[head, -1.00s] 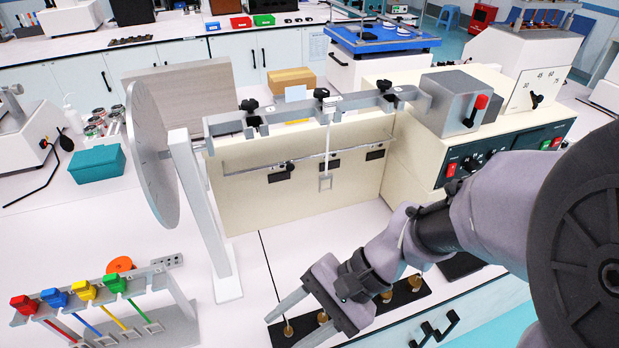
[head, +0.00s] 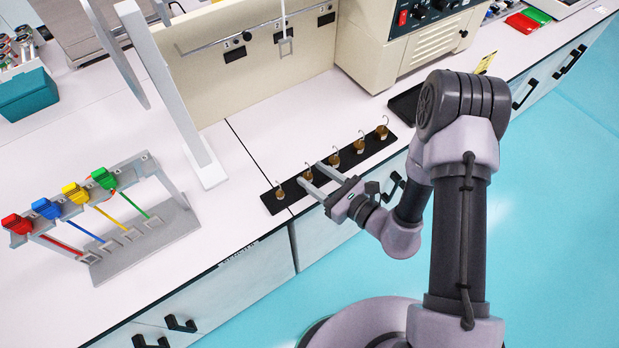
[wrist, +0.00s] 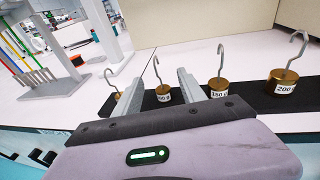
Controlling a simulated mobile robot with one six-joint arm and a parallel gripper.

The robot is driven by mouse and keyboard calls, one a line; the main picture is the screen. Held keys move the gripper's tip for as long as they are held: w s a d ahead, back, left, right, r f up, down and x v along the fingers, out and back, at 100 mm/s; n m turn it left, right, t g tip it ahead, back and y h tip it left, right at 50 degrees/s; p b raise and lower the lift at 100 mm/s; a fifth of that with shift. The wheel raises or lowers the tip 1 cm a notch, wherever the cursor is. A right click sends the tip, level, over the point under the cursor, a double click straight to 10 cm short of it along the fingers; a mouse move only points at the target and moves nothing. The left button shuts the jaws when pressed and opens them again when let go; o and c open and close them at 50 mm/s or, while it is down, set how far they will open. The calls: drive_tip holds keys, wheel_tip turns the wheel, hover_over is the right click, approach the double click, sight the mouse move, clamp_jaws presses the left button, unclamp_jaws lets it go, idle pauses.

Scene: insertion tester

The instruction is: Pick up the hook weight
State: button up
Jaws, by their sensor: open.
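Several brass weights with wire hooks stand in a row on a black strip (head: 272,205) near the bench's front edge. In the wrist view, labels read 150 g on one weight (wrist: 218,88) and 200 g on a larger one (wrist: 285,84). My gripper (head: 310,175) is open at the strip's left part, low over the row. In the wrist view, a small brass weight (wrist: 163,94) appears between the fingers, its label partly hidden. Another small weight (head: 280,193) stands at the strip's left end. I cannot tell whether the fingers touch any weight.
A grey rack (head: 150,240) with red, blue, yellow and green hangers stands to the left. A pale upright post (head: 185,120) and a cream tester panel (head: 225,85) stand behind. A dark tray (head: 405,104) lies right of the strip. Bench between rack and strip is clear.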

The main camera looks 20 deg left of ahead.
sight(307, 173)
drive_tip(key=b+x, duration=0.1)
drive_tip(key=x, duration=0.1)
drive_tip(key=f+b+x, duration=0.1)
drive_tip(key=x, duration=0.2)
drive_tip(key=shift+a+f, duration=0.15)
drive_tip(key=shift+w+a, duration=0.2)
drive_tip(key=shift+a, duration=0.1)
drive_tip(key=shift+d, duration=0.1)
clamp_jaws()
